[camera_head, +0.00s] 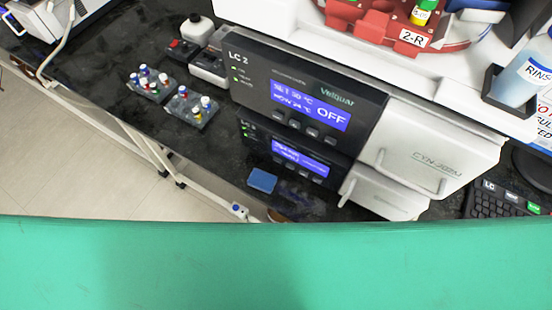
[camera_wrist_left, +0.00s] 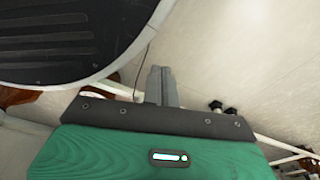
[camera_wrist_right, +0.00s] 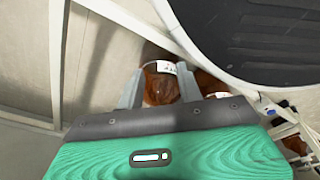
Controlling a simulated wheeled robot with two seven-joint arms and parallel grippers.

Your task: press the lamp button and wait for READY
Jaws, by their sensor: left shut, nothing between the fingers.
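The dark instrument front (camera_head: 370,98) marked LC 2 stands on the black bench in the head view. Its blue display (camera_head: 310,106) reads OFF in large letters, with small temperature lines beside it. A row of small dark buttons (camera_head: 295,124) runs below that display; their labels are too small to read. A second unit with a blue display (camera_head: 300,158) sits beneath. Neither gripper shows in the head view. In its wrist view my left gripper (camera_wrist_left: 161,84) is shut and empty. My right gripper (camera_wrist_right: 158,88) is open, with a brown bottle (camera_wrist_right: 160,88) seen beyond its fingers.
Two vial racks (camera_head: 190,108) (camera_head: 152,84) and a small blue block (camera_head: 262,181) lie on the bench. A red tray (camera_head: 372,26) sits above the instrument. A rinse bottle (camera_head: 522,78) and keyboard (camera_head: 495,200) are at the right. A green surface hides the lower part.

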